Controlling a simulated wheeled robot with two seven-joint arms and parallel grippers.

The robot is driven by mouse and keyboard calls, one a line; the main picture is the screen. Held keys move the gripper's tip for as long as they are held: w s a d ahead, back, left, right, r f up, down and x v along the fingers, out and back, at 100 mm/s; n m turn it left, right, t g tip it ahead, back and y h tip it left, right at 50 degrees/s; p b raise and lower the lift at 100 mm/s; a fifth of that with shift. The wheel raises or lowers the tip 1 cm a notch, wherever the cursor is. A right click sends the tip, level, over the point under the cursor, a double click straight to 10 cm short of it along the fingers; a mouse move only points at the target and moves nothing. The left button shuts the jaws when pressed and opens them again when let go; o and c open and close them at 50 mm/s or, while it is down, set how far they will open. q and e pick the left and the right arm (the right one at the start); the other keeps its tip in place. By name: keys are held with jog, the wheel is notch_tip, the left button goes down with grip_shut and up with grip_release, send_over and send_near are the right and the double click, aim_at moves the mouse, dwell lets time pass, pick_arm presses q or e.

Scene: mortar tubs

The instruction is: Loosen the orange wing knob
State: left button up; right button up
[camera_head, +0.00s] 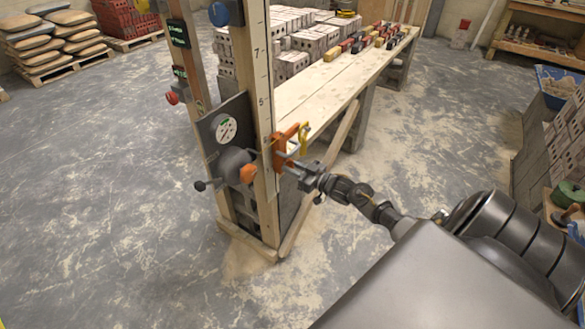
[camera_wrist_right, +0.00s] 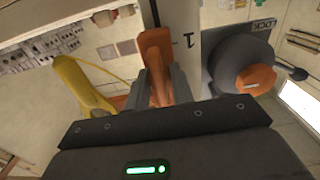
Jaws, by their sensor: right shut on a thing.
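An orange wing knob (camera_head: 284,146) is on the face of the upright wooden post (camera_head: 263,95) in the head view. In the right wrist view the orange wing (camera_wrist_right: 156,62) stands between the two grey fingers. My right gripper (camera_head: 292,166) is shut on it, with a finger on each side (camera_wrist_right: 158,88). The gripper hides the knob's lower part. A second orange piece (camera_head: 247,173) sits on a round grey drum at the post; it also shows in the right wrist view (camera_wrist_right: 256,80), near a "LOCK" label (camera_wrist_right: 264,24). My left gripper is not in view.
A yellow part (camera_head: 304,138) is close beside the orange knob, and left of the fingers in the wrist view (camera_wrist_right: 82,88). A dark plate (camera_head: 226,128) is behind the post. A wooden bench (camera_head: 318,82) with blocks extends behind. The floor at left is clear.

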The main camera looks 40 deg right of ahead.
jog(key=o, duration=1)
jog(key=shift+a, duration=0.1)
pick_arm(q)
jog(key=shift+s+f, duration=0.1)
pick_arm(e)
jog(key=v, duration=1)
jog(key=shift+s, duration=0.35)
